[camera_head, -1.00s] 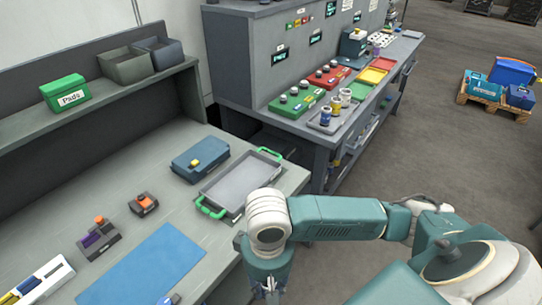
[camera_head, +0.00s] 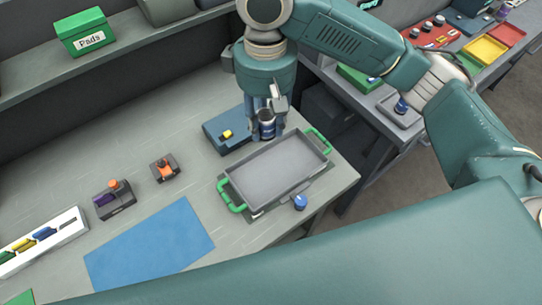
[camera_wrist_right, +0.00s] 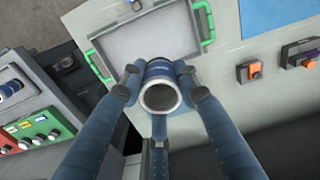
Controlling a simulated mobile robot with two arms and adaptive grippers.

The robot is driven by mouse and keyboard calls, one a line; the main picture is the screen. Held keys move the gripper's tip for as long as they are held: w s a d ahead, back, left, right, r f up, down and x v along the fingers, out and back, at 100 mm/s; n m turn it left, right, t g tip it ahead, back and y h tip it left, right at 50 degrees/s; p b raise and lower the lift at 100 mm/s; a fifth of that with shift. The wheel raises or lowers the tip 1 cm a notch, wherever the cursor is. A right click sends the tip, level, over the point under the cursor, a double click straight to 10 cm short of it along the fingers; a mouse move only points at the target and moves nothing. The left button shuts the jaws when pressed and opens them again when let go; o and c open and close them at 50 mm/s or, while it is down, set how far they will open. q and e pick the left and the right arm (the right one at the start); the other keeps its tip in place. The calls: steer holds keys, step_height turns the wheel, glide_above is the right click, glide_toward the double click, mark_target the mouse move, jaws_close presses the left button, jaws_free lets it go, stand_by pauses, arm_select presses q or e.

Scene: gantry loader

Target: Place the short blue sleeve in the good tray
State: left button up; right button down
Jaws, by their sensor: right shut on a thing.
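My right gripper (camera_head: 267,133) is shut on a blue sleeve (camera_head: 267,124) with a pale metallic rim. It holds the sleeve upright near the back edge of the green-handled grey tray (camera_head: 239,183), beside a blue case. In the right wrist view, the fingers grip the sleeve (camera_wrist_right: 161,94) from both sides and its round open end faces the camera. The tray (camera_wrist_right: 110,70) lies beyond it and its floor looks empty. I cannot tell the exact height of the sleeve. My left gripper is not in view.
A small blue round piece (camera_head: 300,202) stands by the tray's front right edge. The blue case (camera_head: 222,139) stands behind the tray. Two orange-topped devices (camera_head: 113,198) (camera_head: 165,169) and a blue mat (camera_head: 190,232) lie left. Another bench with coloured trays (camera_head: 484,51) stands right.

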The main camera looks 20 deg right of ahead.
step_height(320, 180, down, 6)
steer(key=p, duration=0.1)
glide_above(268, 175)
step_height(268, 175, down, 9)
steer(key=shift+s+r, duration=0.1)
steer(key=shift+r, duration=0.1)
steer(key=shift+f, duration=0.3)
step_height(268, 175, down, 3)
steer(key=shift+f, duration=0.2)
steer(key=shift+f+p, duration=0.3)
steer(key=shift+f, duration=0.05)
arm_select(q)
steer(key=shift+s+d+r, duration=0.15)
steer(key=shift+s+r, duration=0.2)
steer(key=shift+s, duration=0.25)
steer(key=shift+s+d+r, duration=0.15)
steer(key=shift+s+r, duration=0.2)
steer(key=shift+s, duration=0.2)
arm_select(e)
steer(key=shift+f, duration=0.1)
steer(key=c, duration=1.3)
jaws_free()
steer(key=shift+f, duration=0.1)
steer(key=shift+o, duration=0.2)
